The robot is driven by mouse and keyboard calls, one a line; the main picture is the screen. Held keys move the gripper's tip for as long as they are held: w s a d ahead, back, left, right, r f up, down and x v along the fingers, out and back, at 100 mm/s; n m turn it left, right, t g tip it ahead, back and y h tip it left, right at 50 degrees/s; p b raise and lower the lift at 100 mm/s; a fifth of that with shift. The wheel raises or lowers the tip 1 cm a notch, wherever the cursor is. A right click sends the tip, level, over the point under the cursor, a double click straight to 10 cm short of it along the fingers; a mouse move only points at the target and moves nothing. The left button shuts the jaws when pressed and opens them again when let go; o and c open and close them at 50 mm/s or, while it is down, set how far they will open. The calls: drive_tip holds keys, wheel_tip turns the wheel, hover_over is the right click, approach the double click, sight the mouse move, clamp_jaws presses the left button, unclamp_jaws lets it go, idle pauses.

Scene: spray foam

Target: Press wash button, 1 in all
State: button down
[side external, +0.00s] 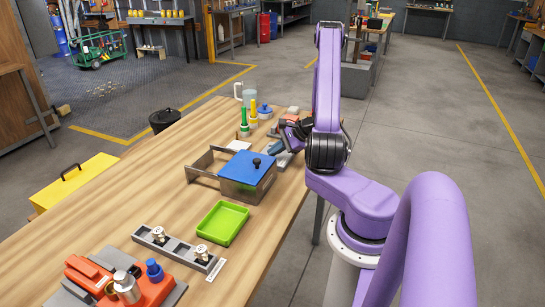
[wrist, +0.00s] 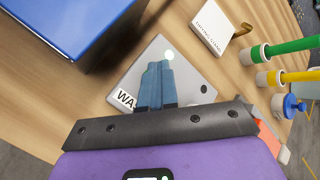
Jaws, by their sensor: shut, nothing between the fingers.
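A grey plate (wrist: 185,62) with a label starting "WA" lies on the wooden table in the wrist view. A small pale, bright round spot (wrist: 169,55) shows on it just past my fingertips; I cannot tell if it is the button or a lamp. A dark dot (wrist: 203,88) sits at the plate's right side. My gripper (wrist: 157,66) is shut and empty, its blue fingers over the plate. Whether they touch it is unclear, and they hide its middle. In the side view my gripper (side external: 277,147) is at the table's right edge, beyond the blue-lidded box.
The blue-lidded metal box (side external: 245,172) stands close to my gripper. Green and yellow handled tools (side external: 248,118) stand in holders beyond, by a white card (side external: 238,145). A green tray (side external: 221,223), a grey rack (side external: 178,248) and an orange fixture (side external: 120,284) are nearer the camera.

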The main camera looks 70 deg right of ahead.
drive_tip(key=shift+r, duration=0.9)
drive_tip(key=shift+r, duration=0.1)
wheel_tip(320, 180, up, 5)
drive_tip(key=shift+f, duration=0.1)
idle(0.3)
idle(0.4)
